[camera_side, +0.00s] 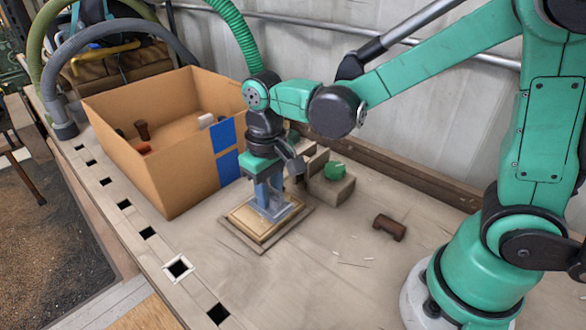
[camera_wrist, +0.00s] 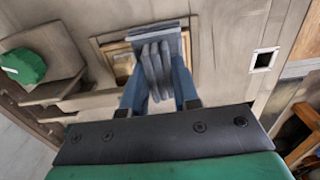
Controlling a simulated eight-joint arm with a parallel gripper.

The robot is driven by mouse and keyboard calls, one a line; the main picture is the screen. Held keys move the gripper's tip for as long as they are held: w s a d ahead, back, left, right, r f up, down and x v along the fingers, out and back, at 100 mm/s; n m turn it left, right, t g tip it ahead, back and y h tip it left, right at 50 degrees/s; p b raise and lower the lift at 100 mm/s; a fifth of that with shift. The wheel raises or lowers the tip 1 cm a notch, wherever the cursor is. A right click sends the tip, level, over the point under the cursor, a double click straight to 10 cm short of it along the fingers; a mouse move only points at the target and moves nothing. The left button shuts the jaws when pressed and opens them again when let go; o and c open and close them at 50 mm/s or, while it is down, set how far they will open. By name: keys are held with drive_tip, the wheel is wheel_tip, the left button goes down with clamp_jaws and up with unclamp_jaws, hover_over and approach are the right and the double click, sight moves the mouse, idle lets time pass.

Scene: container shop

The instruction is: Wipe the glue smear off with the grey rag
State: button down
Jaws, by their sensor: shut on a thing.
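My gripper (camera_side: 268,200) points down over a small wooden panel with a raised frame (camera_side: 248,228) that lies flat on the bench. Its blue fingers (camera_wrist: 158,88) are shut on the folded grey rag (camera_wrist: 154,60). In the wrist view the rag covers much of the panel's middle, and part of the panel's wooden edge (camera_wrist: 113,46) shows to its left. The rag's lower end seems to be at the panel's surface, but I cannot tell how firmly it touches. I cannot make out the glue smear; the rag and fingers hide part of the panel.
An open cardboard box (camera_side: 165,170) with blue patches stands close left of my gripper, with loose items inside. A green thing (camera_side: 334,171) sits on a wooden block (camera_side: 330,190) to the right. A brown spool-like piece (camera_side: 389,228) lies farther right. The front bench is mostly clear.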

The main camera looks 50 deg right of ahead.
drive_tip(key=shift+f, duration=0.3)
drive_tip(key=shift+r, duration=0.1)
